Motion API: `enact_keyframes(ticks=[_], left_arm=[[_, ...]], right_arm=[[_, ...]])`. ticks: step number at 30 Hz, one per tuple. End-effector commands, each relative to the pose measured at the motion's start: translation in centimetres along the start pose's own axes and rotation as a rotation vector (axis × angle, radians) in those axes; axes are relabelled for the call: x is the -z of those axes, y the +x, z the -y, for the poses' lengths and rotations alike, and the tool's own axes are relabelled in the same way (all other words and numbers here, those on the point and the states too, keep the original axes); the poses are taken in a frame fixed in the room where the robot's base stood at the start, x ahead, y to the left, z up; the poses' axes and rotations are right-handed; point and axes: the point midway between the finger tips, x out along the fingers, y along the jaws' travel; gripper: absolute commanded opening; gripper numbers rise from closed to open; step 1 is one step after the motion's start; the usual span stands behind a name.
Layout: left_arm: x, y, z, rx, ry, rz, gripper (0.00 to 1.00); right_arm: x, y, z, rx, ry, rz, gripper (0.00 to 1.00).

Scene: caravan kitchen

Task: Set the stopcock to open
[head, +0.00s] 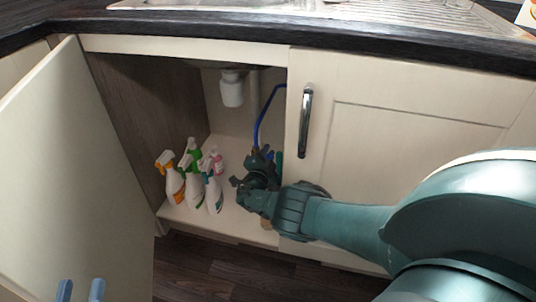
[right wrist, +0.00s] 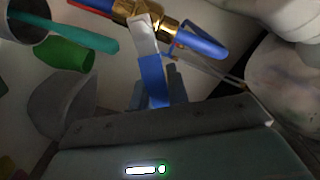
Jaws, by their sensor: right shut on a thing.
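In the right wrist view, the stopcock has a brass body (right wrist: 160,25) in line with a blue pipe (right wrist: 205,42). Its flat metal lever (right wrist: 144,32) with a blue sleeve stands roughly crosswise to the pipe and points down towards my right gripper (right wrist: 155,90). The right gripper is shut on the blue-sleeved end of the lever. In the head view, the right gripper (head: 248,190) reaches into the open cupboard, and the arm hides the stopcock. My left gripper (head: 80,290) shows only two blue fingertips at the bottom edge, apart and empty.
Several spray bottles (head: 193,182) stand left of my right gripper on the cupboard floor. A white drain trap (head: 231,90) hangs above. The open left door (head: 75,170) and the closed right door (head: 400,150) flank the opening. A green object (right wrist: 65,53) lies near the stopcock.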

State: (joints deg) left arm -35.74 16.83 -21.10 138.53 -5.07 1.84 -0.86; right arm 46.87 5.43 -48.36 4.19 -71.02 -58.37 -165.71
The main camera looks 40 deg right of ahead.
Motion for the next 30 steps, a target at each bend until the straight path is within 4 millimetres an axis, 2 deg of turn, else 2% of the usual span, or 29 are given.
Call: enact_keyframes(ticks=[15,16,21,24,30], left_arm=[[-0.1,-0.03,0.01,0.0,0.001,0.002,0.29],[-0.1,-0.03,0.01,0.0,0.001,0.002,0.29],[-0.12,-0.04,0.01,0.0,0.0,0.003,0.29],[-0.12,-0.04,0.01,0.0,0.0,0.003,0.29],[-0.06,-0.02,0.01,0.0,0.001,0.003,0.29]], right_arm=[[-0.11,-0.09,0.05,0.001,-0.007,0.003,0.0],[-0.11,-0.09,0.05,0.001,-0.007,0.003,0.19],[-0.08,-0.07,0.04,0.0,-0.007,0.002,0.33],[-0.06,-0.05,0.04,0.0,-0.006,0.002,0.38],[-0.02,-0.07,0.06,0.0,-0.007,0.001,0.38]])
